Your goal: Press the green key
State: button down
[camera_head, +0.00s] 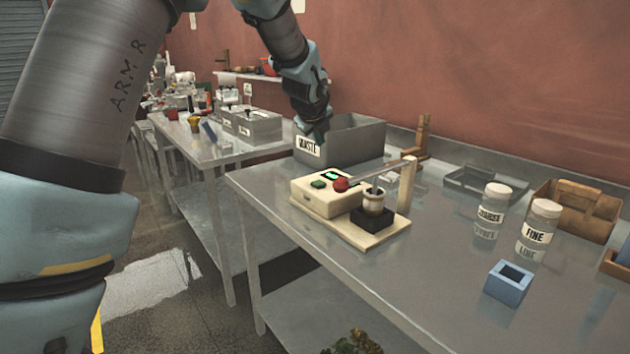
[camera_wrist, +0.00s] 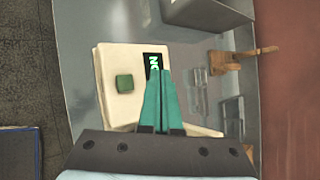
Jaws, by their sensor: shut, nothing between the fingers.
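The green key (camera_head: 318,184) is a small square button on top of a cream box (camera_head: 312,203) on the metal table. It also shows in the wrist view (camera_wrist: 124,83), left of my fingers. A lit green display (camera_head: 330,175) sits beside the key, and in the wrist view my fingers partly cover it. My gripper (camera_head: 314,134) is above the box in the head view, apart from the key. In the wrist view its teal fingers (camera_wrist: 161,75) are shut with nothing between them.
A grey WASTE bin (camera_head: 355,137) is behind.

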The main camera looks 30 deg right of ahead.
aim_at(319, 184)
jog(key=shift+f, duration=0.2)
notch_tip(319, 184, down, 8)
jog(key=b, duration=0.6)
jog(key=shift+f, duration=0.25)
dwell(1.7)
jog(key=shift+f+b, duration=0.45)
jog(key=shift+b, duration=0.1)
jog(key=shift+f+b, duration=0.3)
jog(key=shift+f, duration=0.15)
dwell(0.5)
jog(key=shift+r, duration=0.1)
jog(key=shift+r+p, duration=0.65)
jog(key=shift+r, duration=0.15)
